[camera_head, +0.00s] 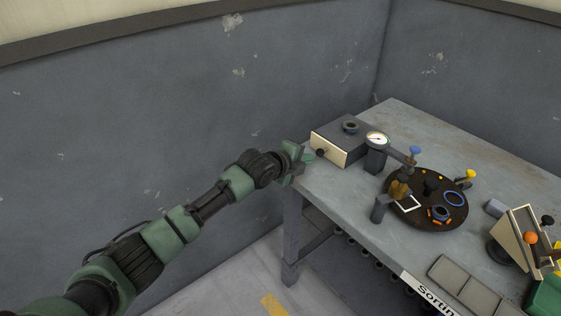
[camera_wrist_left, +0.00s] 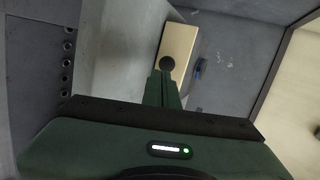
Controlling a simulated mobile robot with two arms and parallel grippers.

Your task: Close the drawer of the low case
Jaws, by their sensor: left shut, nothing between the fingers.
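The low case (camera_head: 345,134) is a dark grey box at the far left end of the workbench, with a dark ring on top. Its cream drawer front (camera_head: 329,150) has a black knob (camera_head: 320,153) and faces my left gripper. How far the drawer stands out cannot be told. My left gripper (camera_head: 308,155) is shut and empty, just in front of the knob. In the left wrist view the shut fingers (camera_wrist_left: 162,86) point at the knob (camera_wrist_left: 168,63) on the cream front (camera_wrist_left: 180,46); whether they touch is unclear. My right gripper is not in view.
The workbench (camera_head: 330,184) has a bare strip along its near edge. Right of the case stand a dial gauge (camera_head: 377,139) and a round dark plate (camera_head: 430,205) with small parts. A tilted panel with knobs (camera_head: 521,232) stands at the right. A wall is behind.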

